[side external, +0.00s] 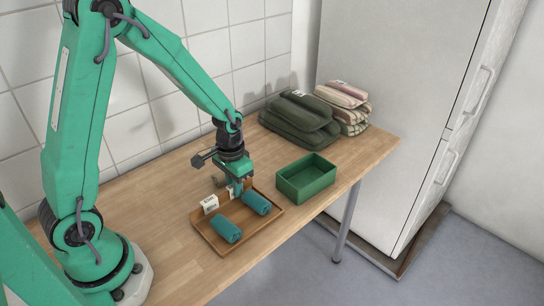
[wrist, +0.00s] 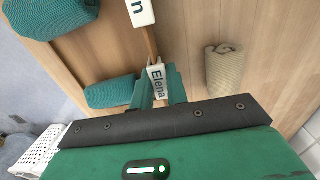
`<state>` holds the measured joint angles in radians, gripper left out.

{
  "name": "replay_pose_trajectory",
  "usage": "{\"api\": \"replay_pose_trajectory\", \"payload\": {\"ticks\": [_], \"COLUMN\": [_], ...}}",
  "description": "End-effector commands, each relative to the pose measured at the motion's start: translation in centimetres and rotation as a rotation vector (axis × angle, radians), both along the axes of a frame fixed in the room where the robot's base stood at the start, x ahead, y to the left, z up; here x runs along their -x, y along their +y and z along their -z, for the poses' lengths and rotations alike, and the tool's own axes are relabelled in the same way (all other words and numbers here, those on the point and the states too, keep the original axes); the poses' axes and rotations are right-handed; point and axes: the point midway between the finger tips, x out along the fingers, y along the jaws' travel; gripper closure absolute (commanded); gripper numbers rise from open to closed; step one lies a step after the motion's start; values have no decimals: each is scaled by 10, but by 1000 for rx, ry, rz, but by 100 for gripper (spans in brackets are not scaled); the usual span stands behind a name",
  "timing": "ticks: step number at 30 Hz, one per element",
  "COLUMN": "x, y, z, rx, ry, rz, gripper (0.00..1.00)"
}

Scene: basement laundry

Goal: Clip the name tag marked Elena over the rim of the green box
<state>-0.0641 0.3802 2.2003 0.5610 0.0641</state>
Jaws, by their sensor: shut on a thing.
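The name tag marked Elena (wrist: 157,82) is white with dark letters, between the fingers of my gripper (wrist: 160,88) in the wrist view. My gripper is shut on it, at the wooden rim of the tray (wrist: 149,42); whether the tag still sits over that rim I cannot tell. In the side view my gripper (side external: 237,188) is low at the back of the tray (side external: 240,229) and hides the Elena tag. The green box (side external: 292,190) stands open and apart, right of the tray. A second white tag (wrist: 140,12), showing only "n", is on the same rim; it also shows in the side view (side external: 210,204).
Teal rolled cloths (side external: 226,229) lie in the tray, close to my gripper. A beige roll (wrist: 224,72) lies on the wooden counter behind the tray. Folded dark green cloths (side external: 300,118) and striped ones (side external: 345,105) are stacked behind the box. A white basket (wrist: 40,150) shows lower down.

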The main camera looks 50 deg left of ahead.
Motion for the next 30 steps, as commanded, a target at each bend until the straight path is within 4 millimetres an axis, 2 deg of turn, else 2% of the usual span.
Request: {"api": "replay_pose_trajectory", "payload": {"ticks": [11,18,30], "x": [-1,-1,31], "y": [0,0,-62], "z": [-13,-42,-82], "rx": [0,0,0], "ry": [-3,-4,-4], "rz": [0,0,6], "gripper": [100,100,100]}}
